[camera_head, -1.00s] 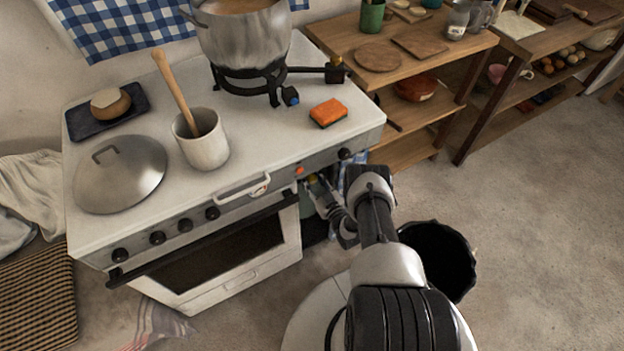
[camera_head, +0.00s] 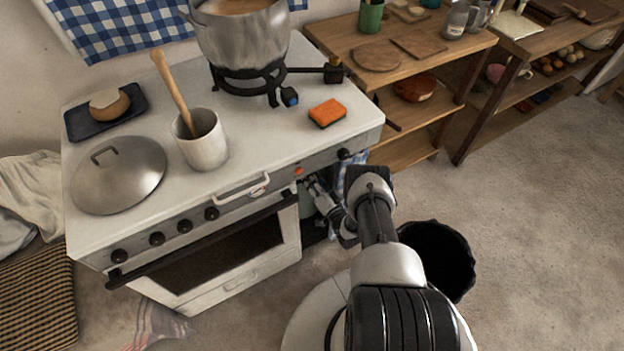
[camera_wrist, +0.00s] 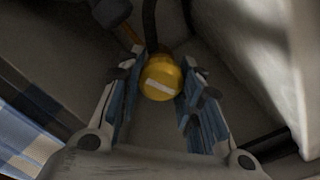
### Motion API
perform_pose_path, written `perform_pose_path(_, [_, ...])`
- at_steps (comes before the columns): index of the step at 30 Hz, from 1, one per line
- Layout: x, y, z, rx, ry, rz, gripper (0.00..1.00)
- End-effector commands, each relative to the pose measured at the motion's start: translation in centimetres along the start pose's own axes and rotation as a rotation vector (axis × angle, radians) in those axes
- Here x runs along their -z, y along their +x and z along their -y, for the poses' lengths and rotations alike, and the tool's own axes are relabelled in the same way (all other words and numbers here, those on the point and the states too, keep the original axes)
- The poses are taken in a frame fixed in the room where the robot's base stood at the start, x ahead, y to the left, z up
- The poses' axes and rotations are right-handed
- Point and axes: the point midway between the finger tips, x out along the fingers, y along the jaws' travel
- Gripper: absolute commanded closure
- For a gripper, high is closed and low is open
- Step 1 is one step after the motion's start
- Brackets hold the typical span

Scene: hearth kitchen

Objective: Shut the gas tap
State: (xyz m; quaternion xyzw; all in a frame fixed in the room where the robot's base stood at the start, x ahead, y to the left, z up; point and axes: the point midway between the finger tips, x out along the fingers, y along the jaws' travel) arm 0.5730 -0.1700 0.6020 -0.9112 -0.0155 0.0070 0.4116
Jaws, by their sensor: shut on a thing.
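The gas tap is a round yellow knob (camera_wrist: 160,77) with a pale bar across its face, in the upper middle of the wrist view. The bar lies slightly tilted from level. My gripper (camera_wrist: 158,84) has its two blue-padded fingers on either side of the knob, shut on it. In the head view my gripper (camera_head: 316,190) reaches in below the stove's front right corner. The knob is hidden there.
The white stove (camera_head: 265,145) carries a steel pot (camera_head: 243,38), a lid (camera_head: 120,175), a utensil crock (camera_head: 203,150) and an orange sponge (camera_head: 327,113). A wooden shelf (camera_head: 400,150) stands to the right. A black bin (camera_head: 440,255) is beside my arm. Bare floor lies farther right.

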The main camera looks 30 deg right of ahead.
Motion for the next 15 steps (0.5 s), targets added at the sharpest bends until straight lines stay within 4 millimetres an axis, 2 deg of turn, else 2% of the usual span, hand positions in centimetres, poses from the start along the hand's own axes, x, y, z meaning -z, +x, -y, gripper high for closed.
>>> perform_pose_path(6, [-0.07,-0.06,-0.12,-0.002,0.189,0.001,0.91])
perform_pose_path(15, [-0.10,-0.06,-0.18,-0.002,0.381,0.001,0.91])
